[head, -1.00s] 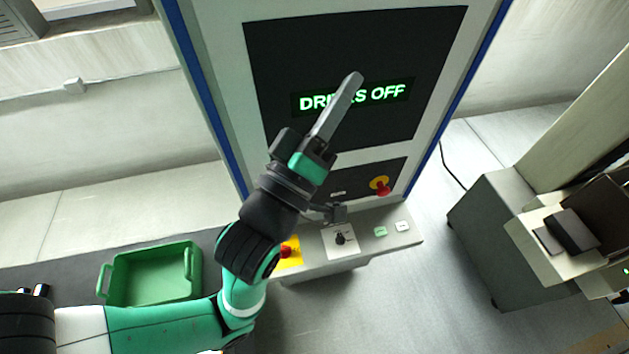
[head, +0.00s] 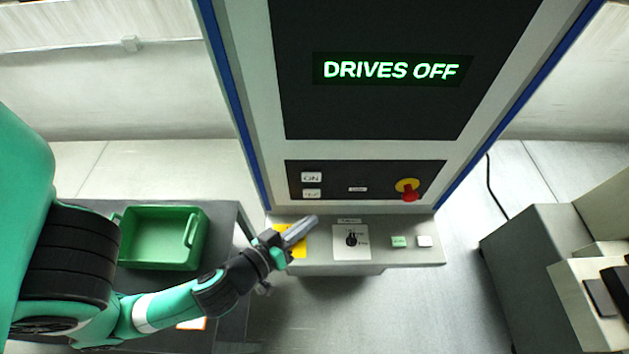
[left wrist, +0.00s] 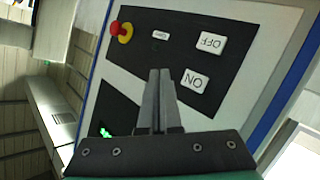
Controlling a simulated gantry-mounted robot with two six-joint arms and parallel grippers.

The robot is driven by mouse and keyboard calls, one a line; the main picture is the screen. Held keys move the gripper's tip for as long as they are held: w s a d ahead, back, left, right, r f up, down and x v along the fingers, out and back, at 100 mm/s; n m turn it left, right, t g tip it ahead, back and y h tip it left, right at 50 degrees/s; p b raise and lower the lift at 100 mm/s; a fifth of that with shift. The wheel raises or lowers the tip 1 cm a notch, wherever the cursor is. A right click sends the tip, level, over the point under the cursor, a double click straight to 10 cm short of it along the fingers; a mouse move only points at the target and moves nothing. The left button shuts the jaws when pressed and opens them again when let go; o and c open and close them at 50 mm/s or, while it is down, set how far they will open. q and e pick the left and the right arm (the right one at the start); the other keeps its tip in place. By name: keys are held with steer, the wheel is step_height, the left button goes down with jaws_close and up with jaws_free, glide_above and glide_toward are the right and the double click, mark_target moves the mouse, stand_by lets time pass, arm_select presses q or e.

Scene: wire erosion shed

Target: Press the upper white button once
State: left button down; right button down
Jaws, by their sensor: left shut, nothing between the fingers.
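The upper white button (head: 311,177), marked ON, is on the dark panel at the left, under the screen. A second white button (head: 312,194) sits just below it. In the left wrist view the panel appears turned over, with the ON button (left wrist: 194,79) nearer my fingers and the OFF button (left wrist: 210,42) beyond. My left gripper (head: 312,220) is shut and empty. In the head view its tips appear just below the two buttons, over the console's left end. In the left wrist view the shut fingers (left wrist: 160,75) appear beside the ON button, with no contact visible.
A red knob on a yellow base (head: 407,189) is at the panel's right. The console shelf below carries a black rotary switch (head: 352,239), a green button (head: 399,242) and a white button (head: 424,241). A green bin (head: 160,263) stands left. The screen reads DRIVES OFF.

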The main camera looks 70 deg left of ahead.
arm_select(q)
steer(key=shift+a+f, duration=0.1)
stand_by(0.3)
steer(key=p, duration=0.5)
glide_toward(320, 180)
steer(key=x, duration=0.4)
steer(key=shift+w+f, duration=0.15)
steer(key=shift+w, duration=0.15)
stand_by(1.4)
steer(key=shift+w+a, duration=0.1)
steer(key=shift+a, duration=0.2)
